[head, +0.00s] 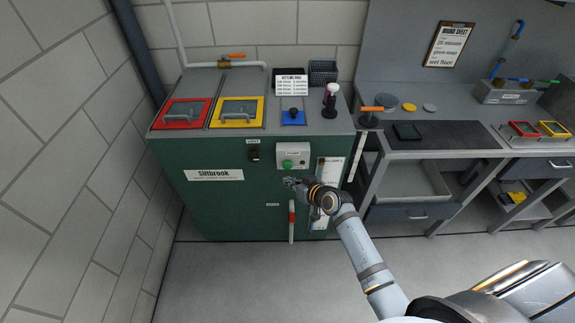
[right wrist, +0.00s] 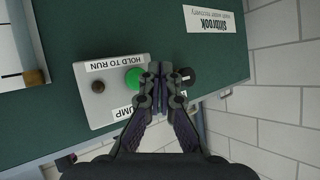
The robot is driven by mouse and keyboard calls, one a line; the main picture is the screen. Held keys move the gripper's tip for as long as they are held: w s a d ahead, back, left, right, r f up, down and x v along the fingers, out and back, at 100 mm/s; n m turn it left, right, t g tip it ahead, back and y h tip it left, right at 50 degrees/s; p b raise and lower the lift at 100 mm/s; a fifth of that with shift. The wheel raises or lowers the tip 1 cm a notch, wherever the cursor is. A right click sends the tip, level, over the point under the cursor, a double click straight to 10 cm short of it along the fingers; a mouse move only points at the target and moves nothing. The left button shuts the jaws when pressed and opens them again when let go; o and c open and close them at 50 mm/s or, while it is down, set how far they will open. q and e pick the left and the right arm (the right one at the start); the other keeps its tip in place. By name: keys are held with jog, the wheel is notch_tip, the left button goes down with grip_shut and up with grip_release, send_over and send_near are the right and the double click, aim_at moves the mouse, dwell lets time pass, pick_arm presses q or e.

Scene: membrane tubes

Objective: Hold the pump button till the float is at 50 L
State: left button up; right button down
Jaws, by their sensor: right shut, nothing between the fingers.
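The green pump button (head: 287,164) sits on a pale control box (head: 293,149) on the front of the green cabinet. In the right wrist view the button (right wrist: 133,79) shows on the box (right wrist: 98,86), lettered "HOLD TO RUN" and "PUMP". My right gripper (head: 290,182) is shut and empty, just below the button in the head view. In the wrist view its fingertips (right wrist: 159,72) appear beside the button; contact cannot be told. A white gauge panel (head: 327,185) is right of the box; its float level is not readable. My left gripper is out of view.
A black vent knob (head: 254,153) is left of the box. A red-handled lever (head: 292,213) is below my gripper. Red (head: 183,113) and yellow (head: 237,112) lids are on the cabinet top. A workbench (head: 445,139) stands to the right. The floor in front is clear.

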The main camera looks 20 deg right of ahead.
jog(key=shift+s+a, duration=0.15)
jog(key=shift+s, duration=0.35)
jog(key=shift+s+a, duration=0.15)
jog(key=shift+s, duration=0.35)
